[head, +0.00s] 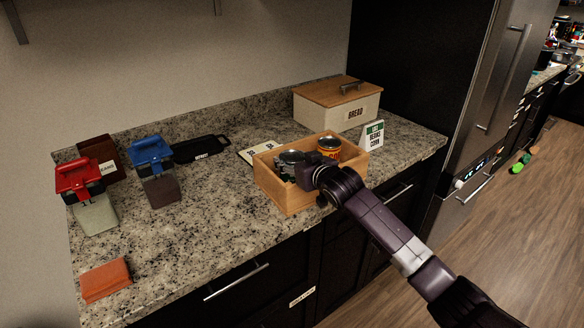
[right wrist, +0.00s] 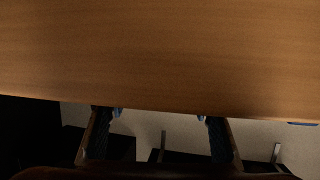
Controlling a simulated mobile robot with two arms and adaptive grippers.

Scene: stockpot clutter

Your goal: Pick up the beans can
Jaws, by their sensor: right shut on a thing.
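The open wooden crate (head: 284,196) stands near the counter's front edge. In it are a silver-topped can (head: 291,158) on the left and an orange-labelled can (head: 328,149) at the back right. I cannot read which is the beans can. My right gripper (head: 308,165) reaches into the crate from the front right, beside the silver-topped can. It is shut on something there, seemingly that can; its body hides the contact. In the right wrist view, the finger ends pass behind a close wooden panel, seemingly the crate's wall (right wrist: 160,60). My left gripper is not in view.
A bread box (head: 337,111) and a sign reading beans and corn (head: 373,134) stand behind the crate. Red-lidded (head: 80,180) and blue-lidded (head: 152,156) containers and an orange block (head: 105,279) are on the left.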

